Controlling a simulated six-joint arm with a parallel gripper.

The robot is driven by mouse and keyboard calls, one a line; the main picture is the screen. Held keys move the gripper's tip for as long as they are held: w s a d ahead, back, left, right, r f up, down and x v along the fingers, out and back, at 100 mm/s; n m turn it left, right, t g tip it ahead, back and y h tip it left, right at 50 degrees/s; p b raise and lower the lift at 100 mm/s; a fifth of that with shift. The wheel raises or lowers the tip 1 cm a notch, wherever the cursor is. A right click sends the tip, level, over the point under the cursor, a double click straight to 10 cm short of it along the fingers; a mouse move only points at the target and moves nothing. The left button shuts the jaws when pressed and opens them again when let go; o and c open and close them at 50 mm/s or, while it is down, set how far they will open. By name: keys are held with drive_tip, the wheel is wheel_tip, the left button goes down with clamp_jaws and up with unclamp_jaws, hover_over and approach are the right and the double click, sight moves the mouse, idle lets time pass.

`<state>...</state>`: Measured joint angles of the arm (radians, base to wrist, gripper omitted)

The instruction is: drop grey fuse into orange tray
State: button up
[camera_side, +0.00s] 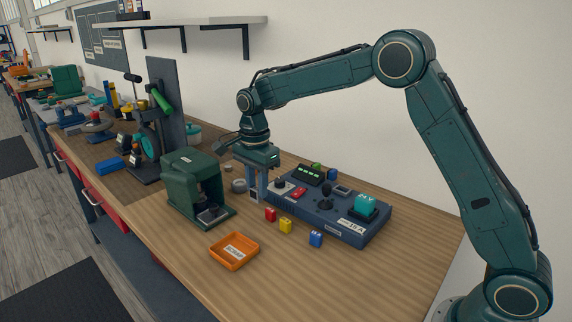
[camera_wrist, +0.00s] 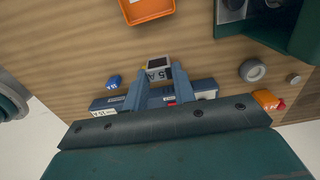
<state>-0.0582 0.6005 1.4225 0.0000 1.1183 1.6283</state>
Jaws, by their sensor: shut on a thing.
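My gripper (camera_side: 257,195) is shut on the grey fuse (camera_wrist: 158,66), a small block marked "5 A", which shows between the two fingertips in the wrist view. In the side view the fingers point down at the left end of the dark blue control panel, and I cannot make out the fuse there. The orange tray (camera_side: 234,251) is a shallow, labelled dish on the wooden bench, nearer the front edge and apart from my gripper. Part of it shows at the top of the wrist view (camera_wrist: 148,10).
A dark green machine (camera_side: 196,188) stands left of my gripper, behind the tray. Red (camera_side: 270,214), yellow (camera_side: 286,225) and blue (camera_side: 316,239) fuses lie before the control panel (camera_side: 340,222). A grey ring (camera_side: 239,185) lies near the fingers. Bench right of the tray is clear.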

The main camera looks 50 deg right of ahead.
hover_over(241, 247)
wheel_tip(241, 247, down, 3)
drive_tip(key=shift+f, duration=0.2)
drive_tip(key=shift+f, duration=0.15)
drive_tip(key=shift+s+f, duration=0.1)
drive_tip(key=shift+f, duration=2.75)
drive_tip(key=o, duration=1)
drive_tip(key=shift+r, duration=0.1)
